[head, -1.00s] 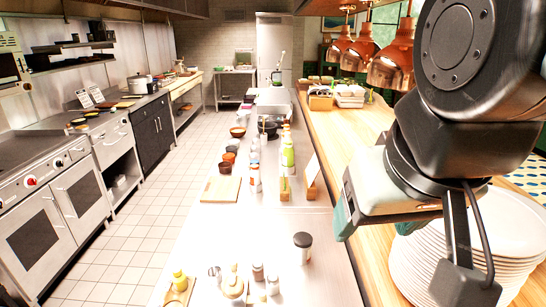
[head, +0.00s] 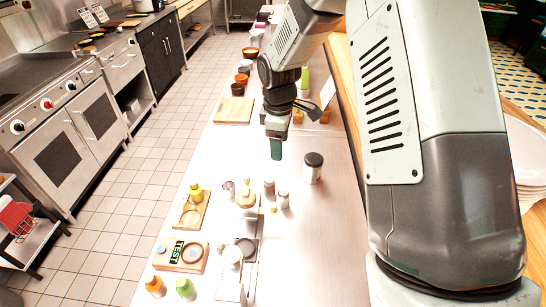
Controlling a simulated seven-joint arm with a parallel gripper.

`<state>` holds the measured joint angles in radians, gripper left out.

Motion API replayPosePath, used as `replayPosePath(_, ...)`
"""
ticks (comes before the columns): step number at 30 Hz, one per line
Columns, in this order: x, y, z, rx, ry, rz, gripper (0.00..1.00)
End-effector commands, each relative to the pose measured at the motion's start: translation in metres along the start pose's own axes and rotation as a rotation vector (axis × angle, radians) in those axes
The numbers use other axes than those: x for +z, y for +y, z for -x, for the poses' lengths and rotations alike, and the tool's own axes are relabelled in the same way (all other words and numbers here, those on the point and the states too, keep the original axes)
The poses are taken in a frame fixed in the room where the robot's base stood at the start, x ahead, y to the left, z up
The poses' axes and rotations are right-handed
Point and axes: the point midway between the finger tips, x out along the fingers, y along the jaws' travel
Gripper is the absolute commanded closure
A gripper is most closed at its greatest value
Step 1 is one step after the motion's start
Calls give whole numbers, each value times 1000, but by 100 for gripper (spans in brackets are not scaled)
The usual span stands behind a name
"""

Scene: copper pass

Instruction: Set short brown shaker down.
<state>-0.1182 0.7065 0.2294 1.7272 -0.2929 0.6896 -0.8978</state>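A small brownish shaker (head: 268,187) stands upright on the steel counter (head: 325,235), beside a similar small greyish shaker (head: 283,199). I cannot be sure which one is the short brown shaker. My gripper (head: 277,149) points down above the counter, beyond the shakers in the picture. It is seen side-on with one green fingertip showing, so its opening is hidden. I see nothing held in it. A larger jar with a dark lid (head: 313,167) stands to the right of the shakers.
A cutting board (head: 234,110) lies farther back. A yellow-topped bottle (head: 196,191) stands on a wooden tray (head: 187,217).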

Motion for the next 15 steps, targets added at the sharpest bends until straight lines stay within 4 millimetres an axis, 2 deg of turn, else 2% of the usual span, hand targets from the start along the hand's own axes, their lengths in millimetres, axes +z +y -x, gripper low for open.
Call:
replayPosePath(1, -8, 0, -23, -24, 3, 43, 32)
replayPosePath(3, -15, -1, -44, -41, 8, 94, 32)
replayPosePath(8, -23, -2, -70, -61, 15, 149, 32)
replayPosePath(15, -24, -5, -107, -65, 14, 155, 32)
